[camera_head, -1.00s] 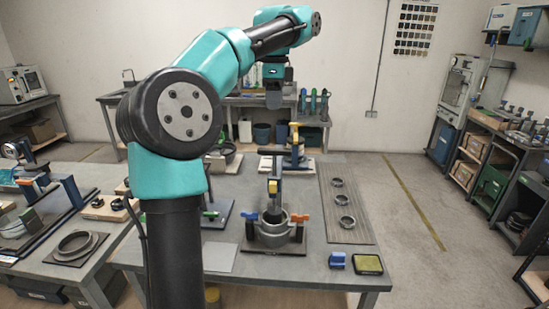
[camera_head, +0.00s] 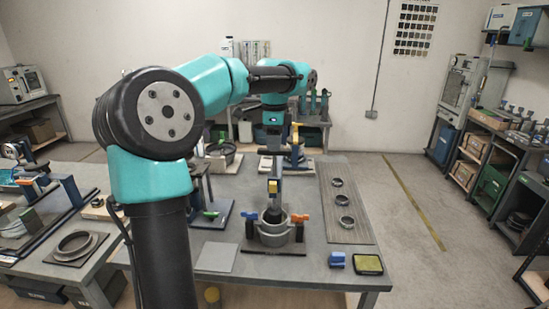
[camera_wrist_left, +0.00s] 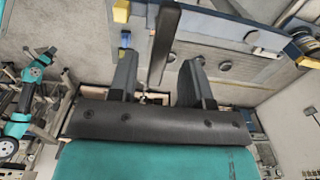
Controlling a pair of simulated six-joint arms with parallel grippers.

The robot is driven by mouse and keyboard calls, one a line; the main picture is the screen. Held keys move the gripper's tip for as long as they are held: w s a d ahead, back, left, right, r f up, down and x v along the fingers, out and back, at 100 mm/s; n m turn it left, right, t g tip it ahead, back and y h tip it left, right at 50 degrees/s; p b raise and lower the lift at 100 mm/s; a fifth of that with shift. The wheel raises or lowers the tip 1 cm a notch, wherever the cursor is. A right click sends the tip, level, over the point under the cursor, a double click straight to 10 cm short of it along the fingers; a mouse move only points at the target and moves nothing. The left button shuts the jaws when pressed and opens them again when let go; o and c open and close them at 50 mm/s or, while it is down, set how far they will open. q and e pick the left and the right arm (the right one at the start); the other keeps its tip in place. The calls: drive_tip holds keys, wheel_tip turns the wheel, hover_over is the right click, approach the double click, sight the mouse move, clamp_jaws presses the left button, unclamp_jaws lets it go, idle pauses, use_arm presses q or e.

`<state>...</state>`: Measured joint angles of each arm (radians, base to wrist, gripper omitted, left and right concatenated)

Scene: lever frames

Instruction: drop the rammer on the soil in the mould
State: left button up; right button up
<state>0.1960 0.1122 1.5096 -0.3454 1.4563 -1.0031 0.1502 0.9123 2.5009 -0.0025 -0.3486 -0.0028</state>
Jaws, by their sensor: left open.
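The rammer (camera_head: 278,168) stands upright over the mould, with a dark handle at the top and a yellow block partway down. Its lower end is hidden inside the mould (camera_head: 273,234), a grey metal cylinder with blue and orange knobs at its sides. The soil inside is not visible. My left gripper (camera_head: 271,147) is open at the top of the rammer, pointing down. In the left wrist view a dark bar, seemingly the rammer handle (camera_wrist_left: 165,40), shows near the space between the two open fingers (camera_wrist_left: 158,65); contact cannot be told. My right gripper does not show.
Behind the mould stands a yellow-handled device (camera_head: 295,145) on a board. A ribbed mat with rings (camera_head: 345,210) lies to the right. A grey plate (camera_head: 216,258) lies front left.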

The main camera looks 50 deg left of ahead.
sight(274, 154)
use_arm(q)
wheel_tip(274, 154, down, 6)
drive_tip(key=shift+r, duration=0.15)
drive_tip(key=shift+c, duration=0.2)
clamp_jaws()
idle(0.5)
